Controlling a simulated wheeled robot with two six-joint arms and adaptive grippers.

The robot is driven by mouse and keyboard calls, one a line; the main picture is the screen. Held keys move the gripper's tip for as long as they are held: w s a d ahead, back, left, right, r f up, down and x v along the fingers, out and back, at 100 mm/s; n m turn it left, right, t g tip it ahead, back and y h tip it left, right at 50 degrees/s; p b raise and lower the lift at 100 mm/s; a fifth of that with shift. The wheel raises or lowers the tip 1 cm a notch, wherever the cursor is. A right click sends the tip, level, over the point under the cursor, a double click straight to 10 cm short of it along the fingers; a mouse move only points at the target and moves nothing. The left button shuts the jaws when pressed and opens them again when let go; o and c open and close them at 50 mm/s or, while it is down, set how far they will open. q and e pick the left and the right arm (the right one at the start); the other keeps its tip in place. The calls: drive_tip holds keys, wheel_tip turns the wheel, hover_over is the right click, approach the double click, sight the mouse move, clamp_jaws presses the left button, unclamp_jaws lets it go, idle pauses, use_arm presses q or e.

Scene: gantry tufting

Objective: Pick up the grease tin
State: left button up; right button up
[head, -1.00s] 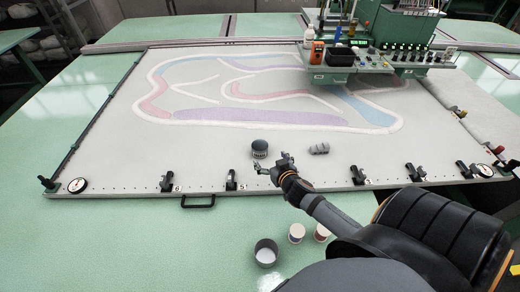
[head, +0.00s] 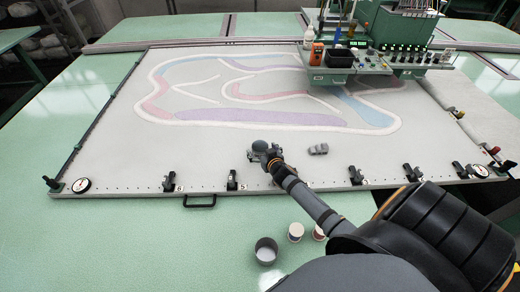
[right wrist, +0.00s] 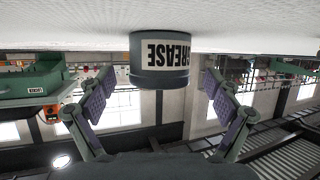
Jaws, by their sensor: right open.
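The grease tin (head: 259,146) is a small dark round tin standing on the pale cloth near the front of the frame. In the right wrist view the grease tin (right wrist: 160,66) appears upside down, dark with a white GREASE label. My right gripper (head: 262,157) is at the tin and partly hides it in the head view. In the right wrist view my right gripper (right wrist: 162,98) is open, with one finger to each side of the tin and visible gaps between. My left gripper is not in view.
A small grey ribbed object (head: 318,149) lies on the cloth right of the tin. Black clamps line the front rail, with a handle (head: 199,201) below. A grey cup (head: 266,251) and two thread spools stand on the green table. The tufting machine (head: 350,68) stands at the back right.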

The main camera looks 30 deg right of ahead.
drive_tip(key=c, duration=1.3)
drive_tip(key=shift+r, duration=0.1)
drive_tip(key=shift+c, duration=0.2)
